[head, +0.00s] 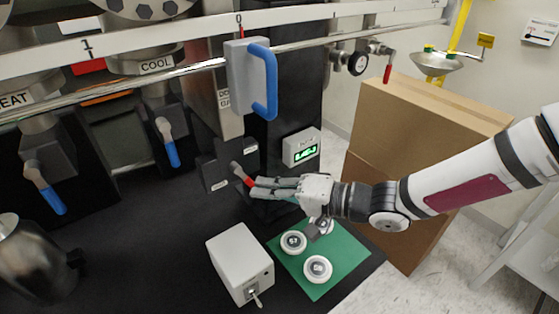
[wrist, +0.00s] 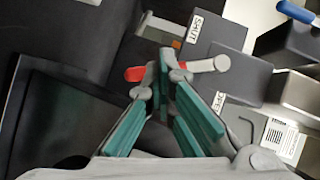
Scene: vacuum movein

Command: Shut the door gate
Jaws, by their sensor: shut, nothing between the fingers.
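A small lever with a red grip (head: 243,176) sits on a dark box (head: 213,160) at the back of the black worktop. In the wrist view the lever's red end (wrist: 135,73) shows left of my fingertips and its pale round end (wrist: 221,63) to the right; the fingertips hide its middle. A "SHUT" label (wrist: 197,24) is on a dark block above it, and a partly hidden label (wrist: 218,101) is below. My gripper (head: 252,187) is shut and empty, with its fingertips at the lever; I cannot tell whether they touch. The door gate itself is not clearly identifiable.
A grey block with a blue handle (head: 265,85) hangs on the rail above. A green-lit box (head: 302,147) stands behind my gripper. A white switch box (head: 240,262) and a green mat (head: 343,262) with white discs lie in front. Cardboard boxes (head: 405,125) stand right.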

